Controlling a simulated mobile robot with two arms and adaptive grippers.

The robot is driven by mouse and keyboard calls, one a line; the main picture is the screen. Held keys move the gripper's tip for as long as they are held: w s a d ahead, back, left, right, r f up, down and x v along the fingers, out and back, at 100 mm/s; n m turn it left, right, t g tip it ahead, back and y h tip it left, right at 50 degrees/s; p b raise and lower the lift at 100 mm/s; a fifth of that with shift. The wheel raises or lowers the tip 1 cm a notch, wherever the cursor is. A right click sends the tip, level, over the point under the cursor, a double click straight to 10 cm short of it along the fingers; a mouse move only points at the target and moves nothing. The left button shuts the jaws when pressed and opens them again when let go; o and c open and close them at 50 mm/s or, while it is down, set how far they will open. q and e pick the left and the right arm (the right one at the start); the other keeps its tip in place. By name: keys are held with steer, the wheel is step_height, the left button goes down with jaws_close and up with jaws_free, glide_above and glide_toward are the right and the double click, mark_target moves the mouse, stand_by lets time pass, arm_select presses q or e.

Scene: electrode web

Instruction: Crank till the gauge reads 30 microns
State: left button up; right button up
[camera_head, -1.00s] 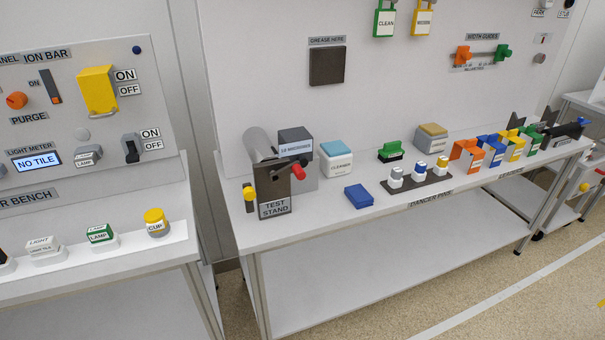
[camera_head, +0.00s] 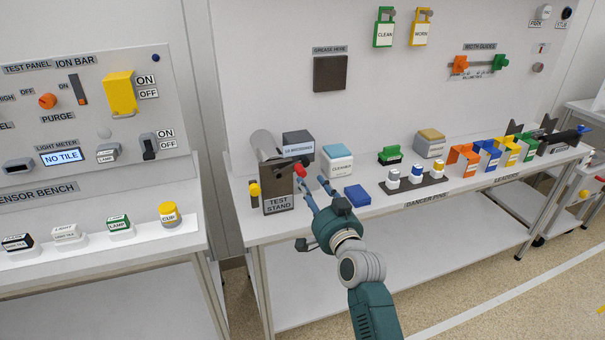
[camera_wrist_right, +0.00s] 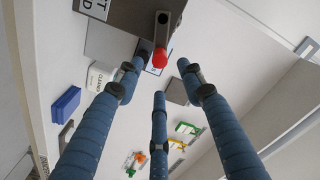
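The test stand (camera_head: 278,200) is a dark box with a roller behind it, at the left end of the middle bench. Its crank has a dark arm and a red knob (camera_head: 299,171), also seen in the right wrist view (camera_wrist_right: 161,57). The gauge (camera_head: 298,149) is a grey box with a small display; its digits are too small to read surely, with MICRONS after them. My right gripper (camera_head: 313,182) is open, its fingers spread beside the red knob. In the wrist view the knob lies between the fingertips with gaps showing. My left gripper is not in view.
A yellow knob (camera_head: 254,189) sits left of the stand. A blue block (camera_head: 357,194), cleaner box (camera_head: 337,160) and danger pins tray (camera_head: 414,185) stand to the right. The sensor bench (camera_head: 110,236) is at left across a gap.

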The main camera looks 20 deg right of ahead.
mark_target(303, 175)
steer(key=w, duration=0.8)
steer(key=shift+a, duration=0.15)
steer(key=shift+c, duration=0.3)
jaws_close()
